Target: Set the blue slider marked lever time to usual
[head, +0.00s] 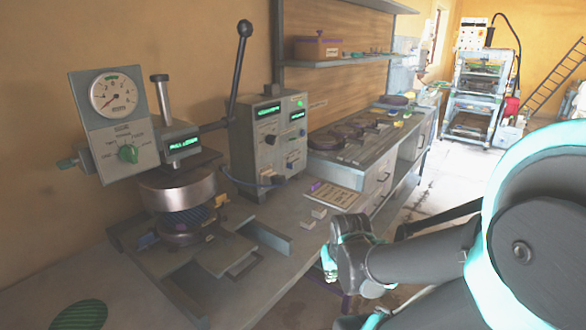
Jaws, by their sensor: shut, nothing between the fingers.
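The grey control box (268,138) stands on the bench behind the press, with green lit displays, knobs and small labels on its front. I cannot make out which small part is the blue slider marked lever time, nor its setting. A small blue part (276,181) shows at the box's lower front, too small to identify. My gripper (329,265) is shut and empty, in front of the bench's front edge, to the right of and lower in the picture than the box. It is apart from the box, and its fingertips are small in view.
The plate press (178,190) stands left, with a gauge panel (115,105) and a tall black-knobbed lever (243,30). A notepad (335,197) and small pale blocks lie on the bench near the box. A shelf (350,58) hangs above.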

